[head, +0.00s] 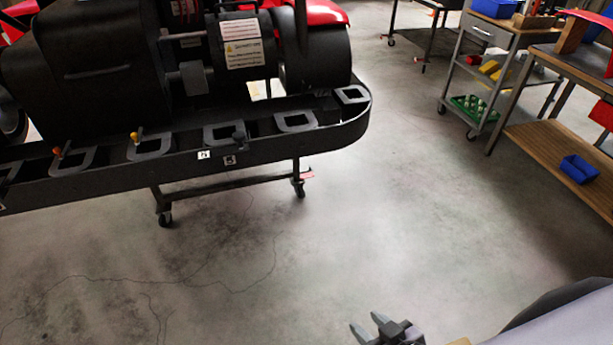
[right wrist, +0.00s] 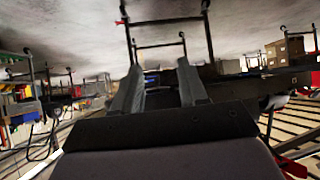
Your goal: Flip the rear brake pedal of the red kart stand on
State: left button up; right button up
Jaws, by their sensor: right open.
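A black kart (head: 90,70) with red parts stands on a dark wheeled stand (head: 230,184) at the upper left of the head view. A small red pedal (head: 307,175) shows beside the stand's right caster (head: 298,189). It is too small to tell whether it is up or down. My right gripper (head: 367,322) is at the bottom of the head view, open and empty, well apart from the stand. Its two fingers also show spread in the right wrist view (right wrist: 160,88), which looks upside down. My left gripper is not in view.
Bare concrete floor (head: 300,240) lies between my right gripper and the stand. A wheeled cart (head: 462,75) and a workbench with a wooden lower shelf (head: 550,150) holding a blue bin (head: 579,169) stand on the right. Another wheeled stand (head: 425,42) is at the back.

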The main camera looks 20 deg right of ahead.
aim_at(308, 174)
jog(key=z, duration=1.55)
jog(key=i+z, duration=0.2)
jog(key=i, duration=0.5)
jog(key=i+j+z, duration=0.2)
jog(key=i, duration=0.55)
jog(key=i+z, duration=0.15)
jog(key=i, duration=1)
jog(key=i+u, duration=0.8)
jog(key=u, duration=0.15)
jog(key=i+u, duration=0.3)
jog(key=i, duration=0.2)
jog(key=i+u, duration=0.35)
jog(key=i, duration=0.65)
